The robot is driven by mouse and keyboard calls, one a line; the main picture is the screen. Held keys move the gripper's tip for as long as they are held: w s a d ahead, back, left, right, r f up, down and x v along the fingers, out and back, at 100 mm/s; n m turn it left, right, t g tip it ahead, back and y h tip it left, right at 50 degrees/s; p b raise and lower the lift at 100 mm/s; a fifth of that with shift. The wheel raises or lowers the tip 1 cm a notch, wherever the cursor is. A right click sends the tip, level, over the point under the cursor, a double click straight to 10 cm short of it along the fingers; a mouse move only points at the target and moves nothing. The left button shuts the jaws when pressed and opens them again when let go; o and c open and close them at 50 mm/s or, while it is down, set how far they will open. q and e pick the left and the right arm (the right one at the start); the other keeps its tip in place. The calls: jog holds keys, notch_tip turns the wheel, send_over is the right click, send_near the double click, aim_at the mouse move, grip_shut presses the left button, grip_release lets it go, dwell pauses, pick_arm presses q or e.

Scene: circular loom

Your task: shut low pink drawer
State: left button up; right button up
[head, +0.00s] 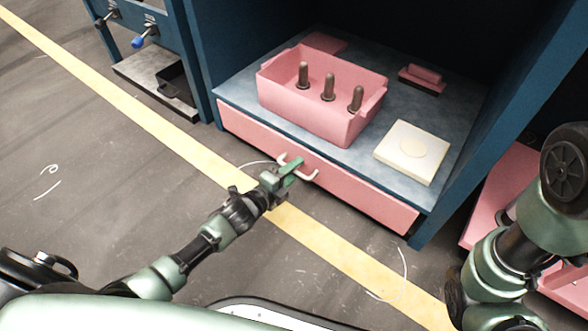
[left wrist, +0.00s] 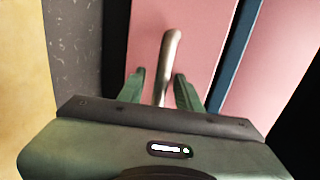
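The low pink drawer (head: 360,189) is under the blue shelf of the cabinet, its long front facing me. Its pale bar handle (head: 311,175) is near the middle of that front. The drawer front (left wrist: 190,25) and handle (left wrist: 168,55) also show in the left wrist view. My left gripper (head: 292,168) is at the handle. In the left wrist view its two green fingers (left wrist: 160,90) stand apart, one on each side of the handle, with gaps visible. I cannot tell how far out the drawer is. My right arm shows at the right, but its gripper is out of view.
On the blue shelf (head: 240,95) stand a pink bin (head: 335,122) with dark pegs, a cream block (head: 412,152) and a small pink-and-black piece (head: 421,79). A blue rack (head: 195,60) stands left. The floor before the drawer is clear, with a yellow line (head: 180,140).

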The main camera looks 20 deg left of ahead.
pick_arm(q)
jog(key=shift+s+r, duration=0.1)
jog(key=shift+r, duration=0.05)
jog(key=p+v, duration=0.5)
jog(key=v, duration=0.2)
jog(key=shift+s, duration=0.3)
jog(key=shift+a, duration=0.1)
